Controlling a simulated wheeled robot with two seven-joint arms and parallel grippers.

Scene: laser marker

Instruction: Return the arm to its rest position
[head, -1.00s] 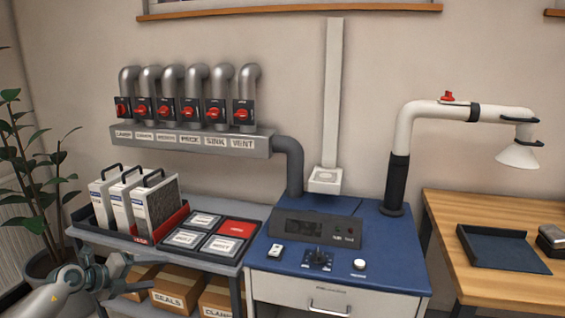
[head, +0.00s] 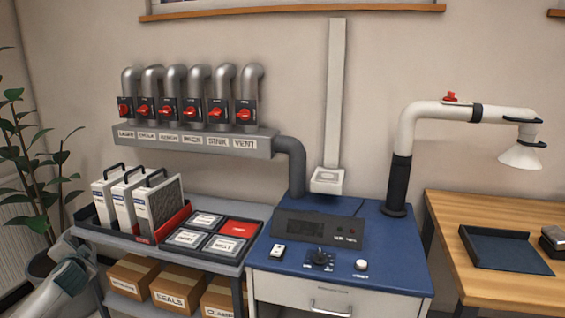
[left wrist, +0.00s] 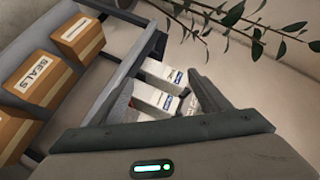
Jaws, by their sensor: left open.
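My left arm (head: 62,285) shows at the lower left corner of the head view, in front of the grey shelf cart. Its gripper fingers are not clear in that view. In the left wrist view my left gripper (left wrist: 165,95) is open, with its two dark fingers spread and nothing held between them. White boxes with blue labels (left wrist: 158,98) show beyond and between the fingers, apart from them as far as I can tell. My right gripper is not in any view.
The cart (head: 215,262) carries upright filter cartridges (head: 158,205) and a tray of labelled squares (head: 208,238). Cardboard boxes (head: 173,288) stand on its lower shelf. A blue-topped laser cabinet (head: 385,262), a wooden table (head: 500,205) and a plant (head: 30,175) are nearby.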

